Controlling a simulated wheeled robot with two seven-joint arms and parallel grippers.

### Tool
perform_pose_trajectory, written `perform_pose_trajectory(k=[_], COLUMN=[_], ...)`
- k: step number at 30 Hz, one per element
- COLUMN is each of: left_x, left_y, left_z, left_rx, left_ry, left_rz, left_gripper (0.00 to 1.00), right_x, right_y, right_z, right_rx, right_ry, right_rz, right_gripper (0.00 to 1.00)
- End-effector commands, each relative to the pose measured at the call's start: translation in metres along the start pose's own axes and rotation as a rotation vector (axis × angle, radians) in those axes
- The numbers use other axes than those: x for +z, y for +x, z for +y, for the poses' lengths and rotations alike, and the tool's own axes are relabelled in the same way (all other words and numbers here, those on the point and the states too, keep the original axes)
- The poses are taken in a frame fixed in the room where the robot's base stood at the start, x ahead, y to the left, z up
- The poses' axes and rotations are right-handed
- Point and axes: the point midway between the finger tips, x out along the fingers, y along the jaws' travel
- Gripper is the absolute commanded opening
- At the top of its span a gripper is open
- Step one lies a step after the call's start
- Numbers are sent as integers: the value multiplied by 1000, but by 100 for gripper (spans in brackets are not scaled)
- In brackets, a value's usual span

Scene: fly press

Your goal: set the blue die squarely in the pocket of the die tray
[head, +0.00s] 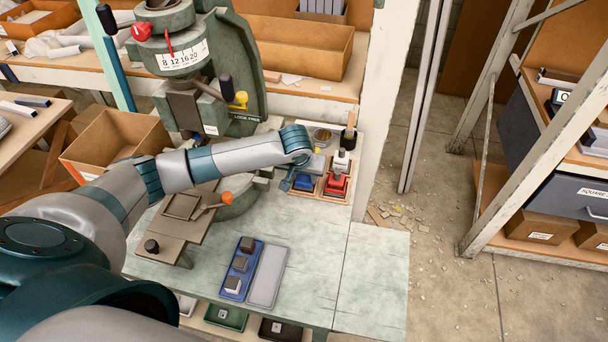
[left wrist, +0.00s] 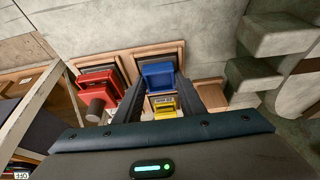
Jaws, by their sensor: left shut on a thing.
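My left gripper (head: 287,184) reaches down over the back of the bench. In the left wrist view its two fingers (left wrist: 158,88) are shut on the blue die (left wrist: 158,75), which also shows in the head view (head: 304,182). The die is at a wooden tray with pockets (left wrist: 138,62), seen in the head view too (head: 321,196). I cannot tell whether the die rests on the pocket floor or is held just above it. A red die (head: 337,185) is in the neighbouring pocket and shows left of the blue one in the wrist view (left wrist: 97,88). My right gripper is out of view.
A yellow piece (left wrist: 163,105) shows between the fingers, below the blue die. The green fly press (head: 185,60) stands behind my arm. A blue tray with grey blocks (head: 240,268) and a grey lid (head: 267,275) lie in front. The bench's front right is clear.

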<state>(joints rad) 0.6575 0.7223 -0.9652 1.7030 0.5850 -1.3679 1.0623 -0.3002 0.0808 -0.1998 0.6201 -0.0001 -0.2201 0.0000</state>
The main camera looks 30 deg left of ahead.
Motion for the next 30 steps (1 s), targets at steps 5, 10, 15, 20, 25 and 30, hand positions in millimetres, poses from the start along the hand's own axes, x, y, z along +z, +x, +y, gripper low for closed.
perform_pose_trajectory(k=[5, 10, 15, 20, 25, 30], left_x=[0, 1, 1, 0, -1, 0], left_y=[1, 2, 2, 0, -10, -31], left_z=[0, 0, 0, 0, 0, 0], left_rx=[1, 0, 0, 0, 1, 1], left_ry=[-1, 0, 0, 0, 0, 0], left_rz=[1, 0, 0, 1, 1, 3], left_gripper=[0, 55, 55, 55, 55, 55], right_x=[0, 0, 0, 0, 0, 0], right_y=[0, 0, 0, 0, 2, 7], right_z=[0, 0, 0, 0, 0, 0], right_rx=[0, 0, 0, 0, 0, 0], right_ry=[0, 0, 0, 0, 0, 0], right_rz=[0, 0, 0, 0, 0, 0], right_gripper=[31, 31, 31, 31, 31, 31])
